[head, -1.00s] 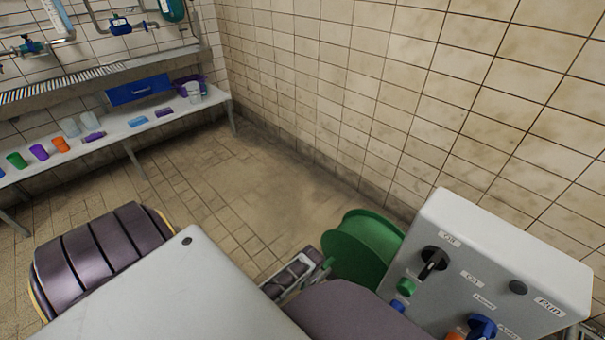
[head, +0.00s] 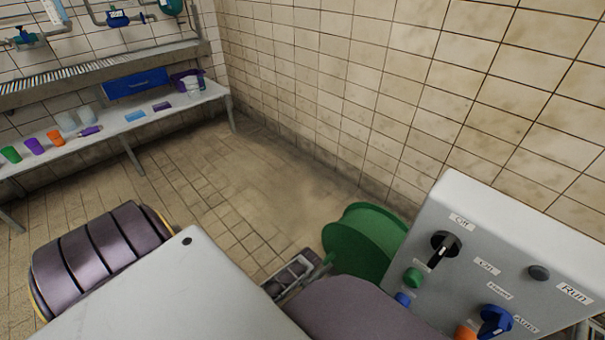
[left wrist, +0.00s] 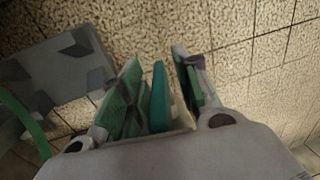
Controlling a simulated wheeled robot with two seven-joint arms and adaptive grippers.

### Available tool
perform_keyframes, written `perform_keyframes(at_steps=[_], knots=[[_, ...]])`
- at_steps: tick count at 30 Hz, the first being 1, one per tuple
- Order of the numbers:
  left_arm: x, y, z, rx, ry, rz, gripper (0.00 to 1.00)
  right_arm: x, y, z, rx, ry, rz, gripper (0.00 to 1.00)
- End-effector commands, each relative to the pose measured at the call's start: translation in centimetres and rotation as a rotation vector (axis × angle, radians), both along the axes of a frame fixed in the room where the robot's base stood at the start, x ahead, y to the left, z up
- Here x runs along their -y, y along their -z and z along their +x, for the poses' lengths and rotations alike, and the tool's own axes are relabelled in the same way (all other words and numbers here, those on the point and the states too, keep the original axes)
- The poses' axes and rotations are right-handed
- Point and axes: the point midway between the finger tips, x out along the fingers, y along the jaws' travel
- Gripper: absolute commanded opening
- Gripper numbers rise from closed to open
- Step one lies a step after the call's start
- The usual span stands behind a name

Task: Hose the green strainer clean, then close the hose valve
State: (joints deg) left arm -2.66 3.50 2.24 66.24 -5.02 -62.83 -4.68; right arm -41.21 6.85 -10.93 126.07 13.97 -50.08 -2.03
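My left gripper (head: 292,276) shows in part beyond my arm link, low in the middle of the head view, next to a green round drum (head: 362,240). In the left wrist view my left gripper (left wrist: 157,90) has its two green-padded fingers apart. A thin teal piece (left wrist: 158,98) stands between them; I cannot tell whether it is gripped. A green curved band (left wrist: 24,126) shows at the left of that view. I cannot pick out the green strainer or the hose valve for sure. My right gripper is not in view.
A grey control box (head: 520,250) with a black knob (head: 444,248), a blue knob (head: 495,320) and buttons stands at the right. A bench (head: 130,124) with several cups and a blue box (head: 136,83) is at the back left. The tiled floor (head: 225,190) between is clear.

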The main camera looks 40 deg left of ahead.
Motion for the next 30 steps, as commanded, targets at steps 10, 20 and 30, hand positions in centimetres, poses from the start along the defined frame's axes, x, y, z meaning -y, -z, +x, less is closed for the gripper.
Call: perform_keyframes(at_steps=[10, 20, 30], knots=[[-0.13, 0.78, 0.01, 0.000, 0.000, 0.000, 0.32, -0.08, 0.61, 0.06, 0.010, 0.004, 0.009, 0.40], [-0.13, 0.75, 0.01, 0.000, 0.000, 0.000, 0.15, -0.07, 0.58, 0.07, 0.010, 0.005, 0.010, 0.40], [-0.12, 0.71, 0.01, 0.000, 0.000, -0.004, 0.00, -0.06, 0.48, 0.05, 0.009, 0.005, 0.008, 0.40]])
